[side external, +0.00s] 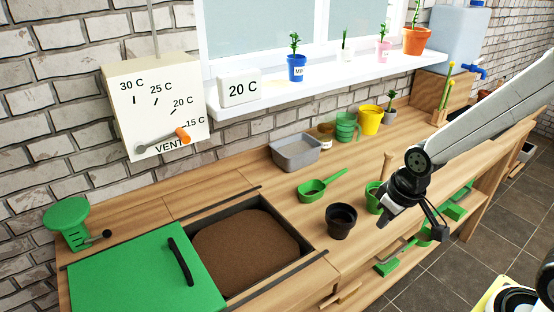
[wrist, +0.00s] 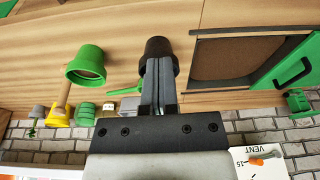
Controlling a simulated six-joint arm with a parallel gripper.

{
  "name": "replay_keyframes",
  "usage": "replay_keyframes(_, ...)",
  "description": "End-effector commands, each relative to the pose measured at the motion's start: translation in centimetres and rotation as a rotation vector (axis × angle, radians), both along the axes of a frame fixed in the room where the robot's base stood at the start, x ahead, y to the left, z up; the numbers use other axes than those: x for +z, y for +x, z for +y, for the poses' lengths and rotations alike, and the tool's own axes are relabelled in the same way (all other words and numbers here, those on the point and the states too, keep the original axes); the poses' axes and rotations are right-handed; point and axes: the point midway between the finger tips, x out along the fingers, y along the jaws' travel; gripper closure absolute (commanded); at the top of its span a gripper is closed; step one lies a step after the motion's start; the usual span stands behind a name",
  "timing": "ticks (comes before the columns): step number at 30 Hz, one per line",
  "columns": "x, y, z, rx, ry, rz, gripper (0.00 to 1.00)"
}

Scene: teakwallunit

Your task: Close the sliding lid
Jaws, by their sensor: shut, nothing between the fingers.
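The green sliding lid (side external: 120,275) lies at the left of the bench, with a black bar handle (side external: 180,262) near its right edge. Right of it, the bin of brown soil (side external: 248,243) is uncovered. In the wrist view, which is upside down, the lid (wrist: 275,75) and its handle (wrist: 293,74) are at the right edge, beside the soil bin (wrist: 230,60). My gripper (side external: 436,222) is over the bench's front right, well away from the lid. In the wrist view its fingers (wrist: 158,85) are together and empty, overlapping a black pot in the picture.
The black pot (side external: 341,222), a green pot (side external: 373,197) with a wooden-handled tool and a green scoop (side external: 318,188) stand between my gripper and the bin. A grey tray (side external: 295,153) is behind. The vent dial box (side external: 155,108) and a green stand (side external: 70,218) are at left.

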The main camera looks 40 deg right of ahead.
Motion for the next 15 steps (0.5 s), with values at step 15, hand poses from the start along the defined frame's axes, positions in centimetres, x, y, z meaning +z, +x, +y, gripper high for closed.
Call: replay_keyframes(15,0.6,11.9,8.6,0.453,0.087,-0.003,1.00)
